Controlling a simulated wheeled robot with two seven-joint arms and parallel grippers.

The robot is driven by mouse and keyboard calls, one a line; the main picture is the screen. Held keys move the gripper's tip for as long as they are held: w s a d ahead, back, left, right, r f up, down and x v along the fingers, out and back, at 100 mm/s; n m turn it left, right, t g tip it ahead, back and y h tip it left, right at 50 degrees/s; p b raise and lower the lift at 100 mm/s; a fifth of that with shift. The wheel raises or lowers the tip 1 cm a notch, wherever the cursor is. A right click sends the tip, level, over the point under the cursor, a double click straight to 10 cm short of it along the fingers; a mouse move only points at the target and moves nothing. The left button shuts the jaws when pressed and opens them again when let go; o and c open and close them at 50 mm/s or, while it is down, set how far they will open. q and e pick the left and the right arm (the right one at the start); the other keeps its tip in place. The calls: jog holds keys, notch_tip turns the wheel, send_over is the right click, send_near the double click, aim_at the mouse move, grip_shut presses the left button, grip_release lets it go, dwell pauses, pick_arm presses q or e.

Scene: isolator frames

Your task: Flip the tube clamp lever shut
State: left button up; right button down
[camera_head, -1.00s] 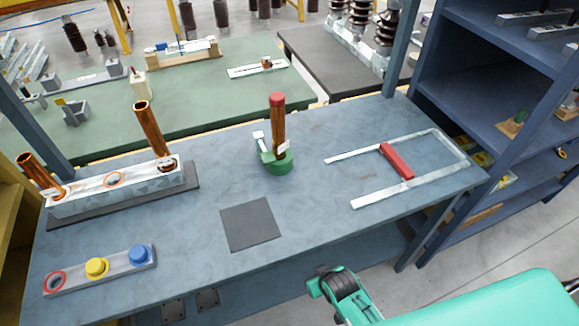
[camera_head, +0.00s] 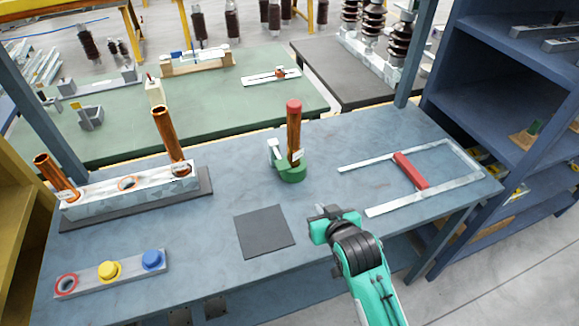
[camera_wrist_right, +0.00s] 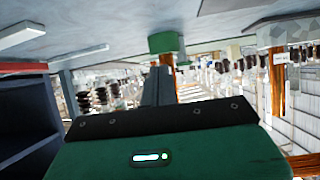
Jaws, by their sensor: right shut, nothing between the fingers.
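The tube clamp has a green base (camera_head: 291,173) and stands upright near the middle of the bench. A copper tube (camera_head: 294,134) with a red cap rises from it. The clamp's lever (camera_head: 276,152), with a pale tip, sticks up at the left of the tube, tilted and apart from it. The green base also shows upside down in the wrist view (camera_wrist_right: 164,43); the lever cannot be made out there. My right gripper (camera_head: 319,211) is shut and empty, over the bench's front part, nearer than the clamp and slightly right of it. My left gripper is out of view.
A dark square mat (camera_head: 264,232) lies left of my right gripper. A pale frame with a red bar (camera_head: 411,171) lies at right. A grey block with copper tubes (camera_head: 130,190) and a strip with coloured buttons (camera_head: 110,272) are at left. Bench around the clamp's front is clear.

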jog(key=w+a+r+t+y, duration=0.1)
jog(key=w+a+r+t, duration=0.1)
jog(key=w+a+r, duration=0.3)
notch_tip(320, 180, up, 2)
jog(key=shift+w+a+n+t, duration=0.15)
jog(key=shift+w+n+t, duration=0.15)
jog(key=shift+n, duration=0.1)
jog(key=p, duration=0.3)
send_near(279, 158)
jog(key=w+r, duration=0.3)
jog(key=w, duration=0.1)
jog(key=f, duration=0.3)
jog(key=shift+a+f, duration=0.25)
jog(key=shift+f, duration=0.1)
